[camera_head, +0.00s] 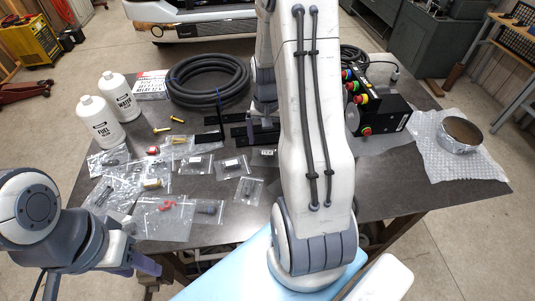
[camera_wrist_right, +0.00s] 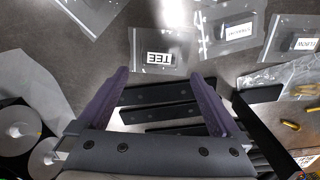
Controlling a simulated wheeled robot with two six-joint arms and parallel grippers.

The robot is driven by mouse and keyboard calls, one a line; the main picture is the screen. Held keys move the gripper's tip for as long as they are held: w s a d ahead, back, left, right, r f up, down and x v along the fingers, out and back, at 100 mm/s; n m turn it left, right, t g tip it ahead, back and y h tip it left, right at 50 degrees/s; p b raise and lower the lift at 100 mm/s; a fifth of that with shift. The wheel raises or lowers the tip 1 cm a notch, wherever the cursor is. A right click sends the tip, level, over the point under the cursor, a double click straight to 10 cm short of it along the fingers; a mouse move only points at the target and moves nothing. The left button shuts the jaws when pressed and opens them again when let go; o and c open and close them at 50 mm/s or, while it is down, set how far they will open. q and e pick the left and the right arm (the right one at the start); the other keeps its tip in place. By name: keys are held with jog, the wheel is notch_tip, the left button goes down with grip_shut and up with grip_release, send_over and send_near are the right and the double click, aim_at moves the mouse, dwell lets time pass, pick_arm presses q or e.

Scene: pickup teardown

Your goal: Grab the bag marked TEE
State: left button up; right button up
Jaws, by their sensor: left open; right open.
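The bag marked TEE (camera_wrist_right: 152,45) lies flat on the table in the right wrist view, clear plastic with a white label that reads upside down. In the head view its label (camera_head: 267,152) shows just left of my right arm, which hides much of the bag. My right gripper (camera_wrist_right: 163,80) is open and empty, with its two purple fingers pointing toward the bag and spread wider than it. In the head view my right gripper (camera_head: 262,122) is partly hidden by its arm. My left gripper (camera_head: 147,264) is open and empty off the table's front left.
Other labelled bags (camera_head: 197,164) lie left of the TEE bag; one (camera_wrist_right: 228,32) is close beside it. Black bars (camera_wrist_right: 158,114) lie below my right gripper. A coiled hose (camera_head: 208,82), white bottles (camera_head: 100,122) and a black control box (camera_head: 378,108) stand around.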

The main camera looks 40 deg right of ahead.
aim_at(267, 155)
notch_tip(267, 155, down, 4)
jog(key=shift+s+f+p, duration=0.15)
jog(key=shift+f+p, duration=0.1)
jog(key=shift+p, duration=0.25)
jog(key=c, duration=1.3)
jog(key=shift+c, duration=0.2)
